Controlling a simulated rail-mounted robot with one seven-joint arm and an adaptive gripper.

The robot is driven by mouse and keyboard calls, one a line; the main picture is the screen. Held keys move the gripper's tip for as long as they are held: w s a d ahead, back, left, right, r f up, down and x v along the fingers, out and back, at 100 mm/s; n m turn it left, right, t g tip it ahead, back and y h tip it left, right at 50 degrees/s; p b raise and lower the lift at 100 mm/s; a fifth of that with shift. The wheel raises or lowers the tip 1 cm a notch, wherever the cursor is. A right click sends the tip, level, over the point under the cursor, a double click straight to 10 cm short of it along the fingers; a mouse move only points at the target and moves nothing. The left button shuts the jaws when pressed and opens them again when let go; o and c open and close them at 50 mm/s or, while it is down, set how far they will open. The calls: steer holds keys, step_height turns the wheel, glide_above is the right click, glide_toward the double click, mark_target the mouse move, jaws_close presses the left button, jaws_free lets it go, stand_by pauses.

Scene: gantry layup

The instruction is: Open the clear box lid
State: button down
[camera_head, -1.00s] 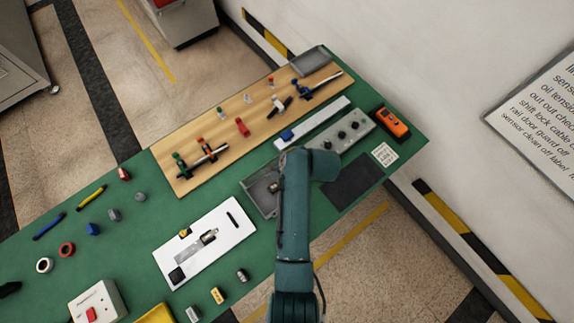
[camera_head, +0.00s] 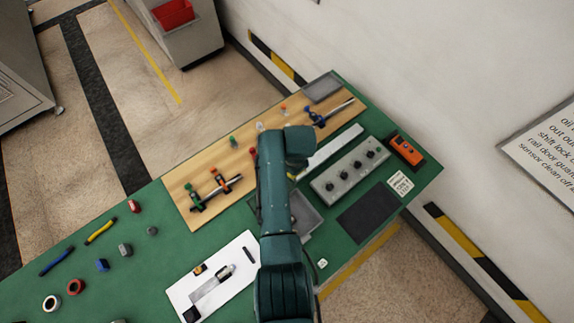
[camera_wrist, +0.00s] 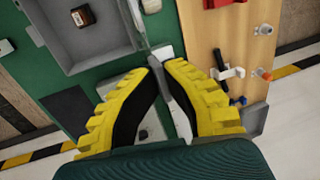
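A grey, shallow box (camera_head: 306,218) lies on the green bench, partly hidden behind my arm in the head view. In the wrist view the box (camera_wrist: 68,52) is at upper left, with a small dark brown item (camera_wrist: 82,17) inside. The fingers are hidden in the head view.
A wooden board (camera_head: 186,178) with clamps and small parts lies along the far side. A pale rail (camera_head: 335,143), a grey knob panel (camera_head: 350,174) and an orange device (camera_head: 404,150) are right of my arm. A white plate (camera_head: 240,262) is at near left. Open green bench (camera_head: 150,190) lies left.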

steer(key=shift+s+f, duration=0.1)
steer(key=shift+f, duration=0.05)
steer(key=c, duration=1.2)
jaws_free()
steer(key=shift+r, duration=0.35)
step_height(320, 180, up, 11)
steer(key=s+d, duration=0.1)
steer(key=shift+s+d, duration=0.2)
steer(key=shift+s, duration=0.2)
steer(key=shift+r, duration=0.15)
